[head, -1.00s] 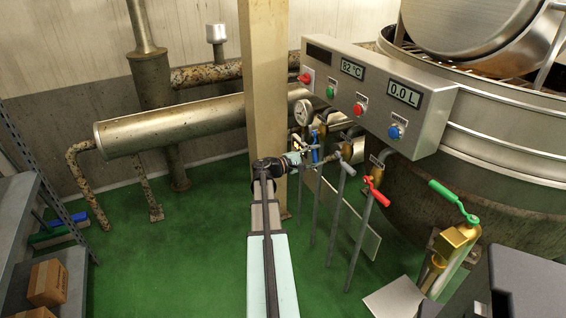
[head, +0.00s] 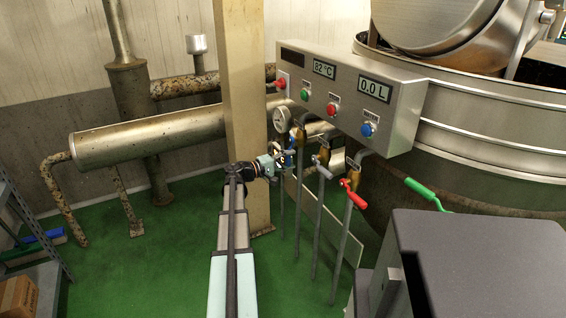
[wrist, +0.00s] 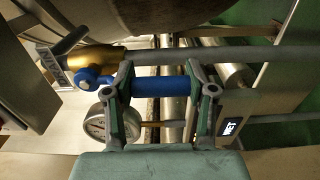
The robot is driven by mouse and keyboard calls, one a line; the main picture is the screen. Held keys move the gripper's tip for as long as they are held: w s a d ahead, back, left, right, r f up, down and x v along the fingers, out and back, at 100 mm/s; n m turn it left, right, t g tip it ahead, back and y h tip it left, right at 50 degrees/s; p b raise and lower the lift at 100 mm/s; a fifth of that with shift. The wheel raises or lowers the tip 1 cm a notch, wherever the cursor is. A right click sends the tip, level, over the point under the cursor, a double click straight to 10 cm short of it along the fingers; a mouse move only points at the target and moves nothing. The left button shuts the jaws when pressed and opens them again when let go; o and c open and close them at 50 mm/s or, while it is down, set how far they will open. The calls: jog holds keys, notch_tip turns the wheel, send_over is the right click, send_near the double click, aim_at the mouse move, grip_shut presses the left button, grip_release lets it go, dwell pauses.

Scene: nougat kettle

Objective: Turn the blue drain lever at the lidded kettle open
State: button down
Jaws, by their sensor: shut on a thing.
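The blue drain lever (wrist: 158,86) lies across the middle of the wrist view, its round hub on a brass valve at the left. My gripper (wrist: 163,100) has one finger on each side of the lever's grip and is shut on it. In the head view my gripper (head: 281,160) is at the leftmost valve of the pipe row, where the lever (head: 300,137) shows only as a small blue bit, partly hidden by the fingers. The kettle (head: 500,125) stands at the right, with its tilted steel lid (head: 425,25) above.
A control box (head: 345,95) with buttons and displays hangs above the valves. Grey (head: 322,170) and red (head: 352,192) levers are to the right, with a green one (head: 425,193) beyond. A beige post (head: 245,110) stands close left of my gripper. A pressure gauge (wrist: 97,127) is near the lever.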

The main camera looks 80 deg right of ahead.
jog(key=shift+d, duration=0.15)
jog(key=shift+c, duration=1.8)
grip_release()
jog(key=v, duration=1.2)
